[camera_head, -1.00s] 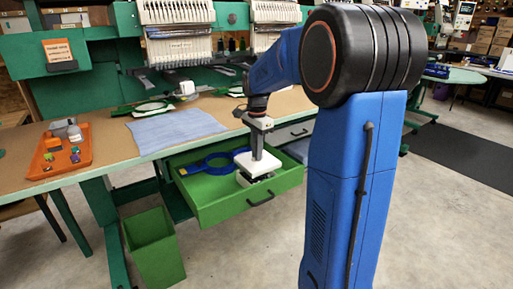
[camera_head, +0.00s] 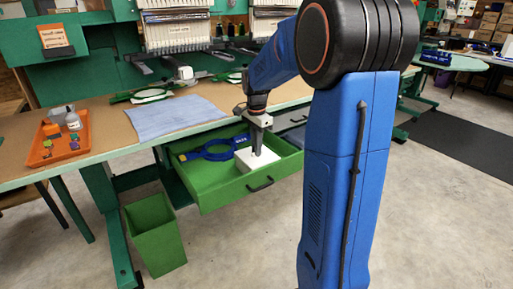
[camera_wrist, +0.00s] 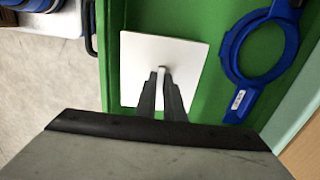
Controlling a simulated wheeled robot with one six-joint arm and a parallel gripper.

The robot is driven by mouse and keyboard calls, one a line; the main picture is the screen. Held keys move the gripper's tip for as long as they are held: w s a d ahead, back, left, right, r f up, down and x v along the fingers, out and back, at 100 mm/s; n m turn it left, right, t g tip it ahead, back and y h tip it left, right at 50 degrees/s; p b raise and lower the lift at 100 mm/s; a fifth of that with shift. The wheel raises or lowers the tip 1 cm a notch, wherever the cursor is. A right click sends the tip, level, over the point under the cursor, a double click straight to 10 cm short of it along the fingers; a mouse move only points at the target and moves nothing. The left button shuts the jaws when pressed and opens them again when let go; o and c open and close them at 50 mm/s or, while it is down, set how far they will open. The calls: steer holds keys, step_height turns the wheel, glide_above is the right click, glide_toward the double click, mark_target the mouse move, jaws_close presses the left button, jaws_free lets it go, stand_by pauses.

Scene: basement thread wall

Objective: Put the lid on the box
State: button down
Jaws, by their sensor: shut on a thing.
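The open green drawer (camera_head: 225,195) holds a white square lid (camera_wrist: 190,55) with a small knob at its middle. My gripper (camera_wrist: 161,85) is shut on this knob, from above. In the head view my gripper (camera_head: 257,153) points straight down into the drawer, with the white lid (camera_head: 245,157) level under it. The box is beneath the lid and mostly hidden. The lid and box look like one white block, with no clear gap between them. I cannot tell whether the lid is fully seated.
A blue hoop (camera_head: 212,150) lies in the drawer to the left of the lid. The table holds a blue cloth (camera_head: 172,117) and an orange tray (camera_head: 62,150) of small items. A green bin (camera_head: 155,235) stands on the floor below.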

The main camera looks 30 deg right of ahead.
steer(key=shift+f, duration=0.4)
stand_by(0.5)
steer(key=c, duration=1.8)
jaws_free()
step_height(320, 180, up, 17)
steer(key=shift+r, duration=0.2)
steer(key=s+a+f+n+t, duration=0.1)
steer(key=s+a+f+n, duration=0.3)
steer(key=s, duration=0.6)
steer(key=s+a+f+n+t, duration=0.2)
steer(key=s+a+f+n, duration=0.3)
steer(key=s, duration=0.5)
steer(key=s+a+f+n+t, duration=0.1)
steer(key=s+a+f+n, duration=0.3)
steer(key=s+a+n, duration=0.2)
steer(key=s+n, duration=0.2)
steer(key=s, duration=0.2)
steer(key=shift+a+f+n+t, duration=0.15)
steer(key=shift+a+n+t, duration=0.15)
steer(key=shift+a+t, duration=0.1)
